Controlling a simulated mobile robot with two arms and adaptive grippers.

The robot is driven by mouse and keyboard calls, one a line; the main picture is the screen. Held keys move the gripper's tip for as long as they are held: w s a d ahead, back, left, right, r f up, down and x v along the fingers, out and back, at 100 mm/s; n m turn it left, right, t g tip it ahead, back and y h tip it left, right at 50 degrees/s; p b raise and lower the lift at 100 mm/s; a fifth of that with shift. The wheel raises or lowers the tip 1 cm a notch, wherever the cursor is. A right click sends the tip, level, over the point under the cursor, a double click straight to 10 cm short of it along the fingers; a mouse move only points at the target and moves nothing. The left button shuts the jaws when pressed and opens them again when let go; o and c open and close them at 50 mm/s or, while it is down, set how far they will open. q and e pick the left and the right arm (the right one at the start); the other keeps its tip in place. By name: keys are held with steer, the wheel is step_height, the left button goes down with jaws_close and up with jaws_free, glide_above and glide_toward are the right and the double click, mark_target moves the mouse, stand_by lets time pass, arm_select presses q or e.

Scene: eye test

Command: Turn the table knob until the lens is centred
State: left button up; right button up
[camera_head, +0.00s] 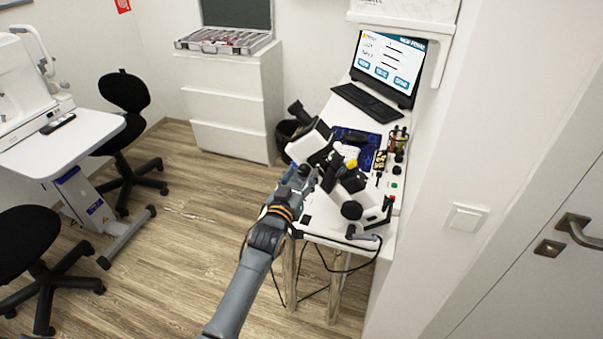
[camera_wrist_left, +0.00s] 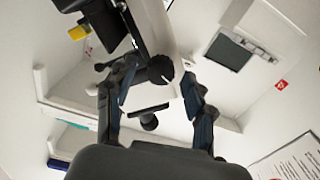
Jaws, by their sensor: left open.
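The lens-measuring instrument (camera_head: 309,144), white and black with an eyepiece, stands tilted on the white table (camera_head: 322,222). My left gripper (camera_head: 303,178) is at its near left side, fingers apart. In the left wrist view, my left gripper (camera_wrist_left: 158,82) has a finger on each side of a round black knob (camera_wrist_left: 160,69) with a white mark. The knob appears between the fingers; I cannot tell whether they touch it. A smaller dark knob (camera_wrist_left: 149,121) shows lower down. I cannot make out the lens. My right gripper is not in view.
A monitor (camera_head: 387,66) and keyboard (camera_head: 367,102) stand at the back of the table, with a blue tray (camera_head: 369,150) and small bottles nearby. Black cables hang below the front edge. A white drawer cabinet (camera_head: 232,100) and black stools are left, across open floor.

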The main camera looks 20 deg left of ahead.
arm_select(q)
steer(key=shift+w, duration=0.3)
jaws_close()
steer(key=shift+m, duration=1)
jaws_free()
steer(key=shift+s, duration=0.1)
